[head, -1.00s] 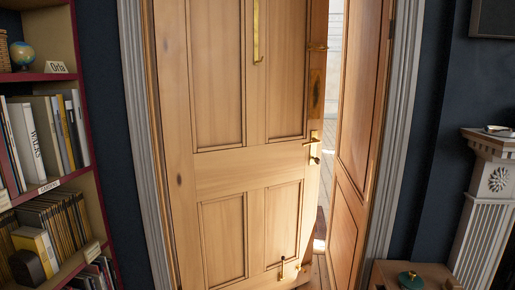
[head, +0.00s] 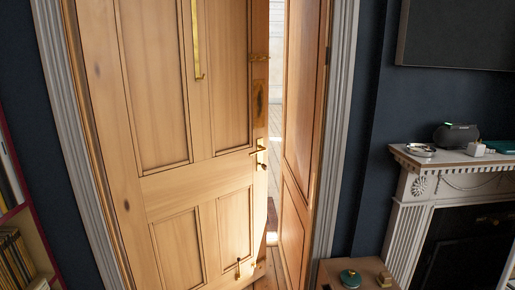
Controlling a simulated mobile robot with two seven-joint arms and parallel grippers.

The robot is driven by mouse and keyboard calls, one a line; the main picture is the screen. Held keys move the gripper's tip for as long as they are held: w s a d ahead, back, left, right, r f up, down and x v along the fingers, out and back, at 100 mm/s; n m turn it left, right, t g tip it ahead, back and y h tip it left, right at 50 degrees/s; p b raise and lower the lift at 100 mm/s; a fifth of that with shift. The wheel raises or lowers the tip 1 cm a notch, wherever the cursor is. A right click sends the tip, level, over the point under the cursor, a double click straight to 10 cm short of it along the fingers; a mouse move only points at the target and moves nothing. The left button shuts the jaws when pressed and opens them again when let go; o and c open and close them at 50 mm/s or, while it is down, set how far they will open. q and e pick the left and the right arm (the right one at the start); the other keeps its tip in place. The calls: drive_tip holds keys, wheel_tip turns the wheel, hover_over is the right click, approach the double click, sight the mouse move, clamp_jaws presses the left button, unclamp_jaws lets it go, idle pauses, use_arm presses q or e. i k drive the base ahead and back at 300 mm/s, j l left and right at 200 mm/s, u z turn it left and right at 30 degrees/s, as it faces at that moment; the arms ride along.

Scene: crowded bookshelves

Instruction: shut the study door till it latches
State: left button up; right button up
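The wooden panelled study door (head: 165,190) stands ajar in the head view, with its left side by the frame. A brass lever handle (head: 258,149) sits near its right edge. A long brass bar (head: 196,40) is high on its face, and a small brass fitting (head: 238,268) is low down. A second wooden panelled leaf (head: 303,140) stands to the right, with a bright gap between the two. Neither of my grippers is in view.
A white fireplace surround (head: 412,190) with small items on its mantel stands at right. A low wooden cabinet (head: 330,270) bearing a green-lidded round object (head: 350,278) is at the bottom right. A bookshelf (head: 28,235) is at the left edge.

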sight(179, 101)
drive_tip(key=i+j, duration=0.2)
drive_tip(key=i, duration=0.25)
drive_tip(key=i+j, duration=0.25)
drive_tip(key=i, duration=0.15)
drive_tip(key=i+j, duration=0.2)
drive_tip(key=i, duration=0.25)
drive_tip(key=l+z, duration=0.05)
